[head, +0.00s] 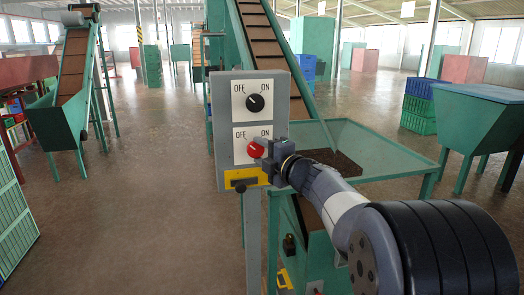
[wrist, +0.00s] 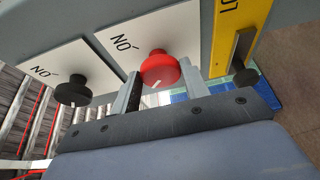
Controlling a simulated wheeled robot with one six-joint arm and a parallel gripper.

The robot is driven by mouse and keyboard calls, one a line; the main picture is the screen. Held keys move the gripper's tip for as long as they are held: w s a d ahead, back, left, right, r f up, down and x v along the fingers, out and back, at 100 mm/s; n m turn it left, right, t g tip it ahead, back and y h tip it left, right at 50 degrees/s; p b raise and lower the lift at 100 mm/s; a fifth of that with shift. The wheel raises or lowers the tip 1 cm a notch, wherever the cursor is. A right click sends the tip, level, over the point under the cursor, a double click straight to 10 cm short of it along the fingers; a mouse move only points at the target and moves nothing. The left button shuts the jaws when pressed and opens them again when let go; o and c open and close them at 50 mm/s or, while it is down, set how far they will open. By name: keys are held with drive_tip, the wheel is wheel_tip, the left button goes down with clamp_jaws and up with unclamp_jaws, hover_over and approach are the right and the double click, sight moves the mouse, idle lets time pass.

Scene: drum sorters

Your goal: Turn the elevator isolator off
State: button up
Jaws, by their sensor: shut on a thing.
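A grey control box (head: 219,130) on a post carries two white plates marked OFF and ON. The lower plate has a red rotary knob (head: 254,150), also in the wrist view (wrist: 161,68). Its white mark points away from the ON label, to the OFF side. A black knob (head: 256,102) sits on the upper plate; it also shows in the wrist view (wrist: 72,90). My gripper (head: 262,148) is at the red knob from the right. In the wrist view my gripper (wrist: 158,88) has one finger on each side of the red knob, shut on it.
A yellow plate (head: 236,181) with a black slot and a dark knob (head: 240,188) sit just below. A green hopper (head: 390,150) and inclined conveyor (head: 270,50) stand behind the box. Another conveyor (head: 72,80) stands left. Open floor lies left of the post.

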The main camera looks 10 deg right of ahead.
idle(0.3)
drive_tip(key=o, duration=1)
drive_tip(key=v, duration=1)
drive_tip(key=shift+s, duration=0.4)
drive_tip(key=shift+w, duration=0.15)
drive_tip(key=x, duration=1)
drive_tip(key=shift+w, duration=0.35)
drive_tip(key=shift+s, duration=0.1)
